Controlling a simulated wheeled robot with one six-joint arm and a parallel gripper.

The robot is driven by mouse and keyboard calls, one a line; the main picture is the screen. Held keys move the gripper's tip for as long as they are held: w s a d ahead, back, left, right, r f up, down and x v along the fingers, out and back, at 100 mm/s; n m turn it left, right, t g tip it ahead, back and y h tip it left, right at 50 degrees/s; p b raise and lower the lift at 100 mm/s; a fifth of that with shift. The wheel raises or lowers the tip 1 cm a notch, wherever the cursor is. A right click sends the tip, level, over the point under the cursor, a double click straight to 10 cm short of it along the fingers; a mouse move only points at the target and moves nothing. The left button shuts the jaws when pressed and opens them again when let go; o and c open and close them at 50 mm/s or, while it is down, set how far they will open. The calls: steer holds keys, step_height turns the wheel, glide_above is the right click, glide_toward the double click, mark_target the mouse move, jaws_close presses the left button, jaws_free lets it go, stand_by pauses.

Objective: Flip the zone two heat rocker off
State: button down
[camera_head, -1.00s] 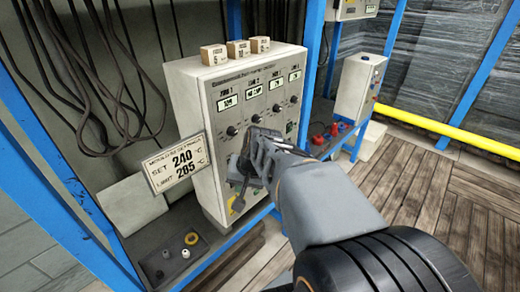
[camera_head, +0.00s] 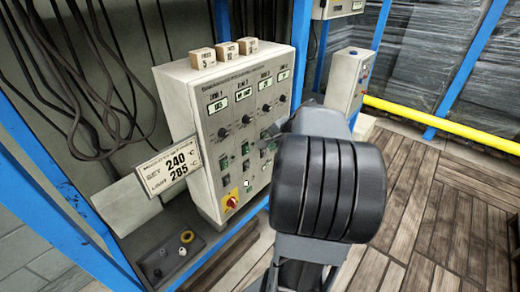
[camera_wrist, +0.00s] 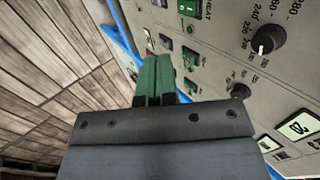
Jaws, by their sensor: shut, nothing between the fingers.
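The control panel (camera_head: 205,85) is a pale grey box with several zone columns, each with a display, a knob and rockers below. In the zone two column, two small rockers show, an upper one (camera_head: 245,148) and a lower one (camera_head: 246,165); their positions are too small to read. In the wrist view, a green rocker (camera_wrist: 188,8) sits beside the word HEAT at the top edge; its zone label is out of view. My gripper (camera_wrist: 160,62) has green fingers, shut and empty, in front of the panel near another green rocker (camera_wrist: 190,58). In the head view my arm mostly hides it.
A sign (camera_head: 170,172) reading 240 and 285 stands at the panel's left. A red-and-yellow switch (camera_head: 231,199) is low on the panel. Small blocks (camera_head: 226,50) sit on top. Blue posts (camera_head: 301,45) frame the panel; wooden floor (camera_head: 440,220) is open at right.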

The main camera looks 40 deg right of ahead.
mark_target(247, 152)
steer(key=x, duration=0.4)
steer(key=w+r+p+x, duration=0.1)
steer(key=x, duration=0.3)
steer(key=p+x, duration=0.1)
steer(key=x, duration=0.4)
steer(key=shift+w+a+r, duration=0.1)
steer(key=shift+w+r, duration=0.15)
steer(key=shift+w, duration=0.1)
steer(key=f+b, duration=0.1)
steer(key=b, duration=0.2)
steer(key=shift+w, duration=0.15)
steer(key=shift+r, duration=0.4)
steer(key=shift+r+p, duration=0.15)
steer(key=shift+p, duration=0.25)
steer(key=shift+r+p, duration=0.4)
steer(key=shift+r, duration=0.3)
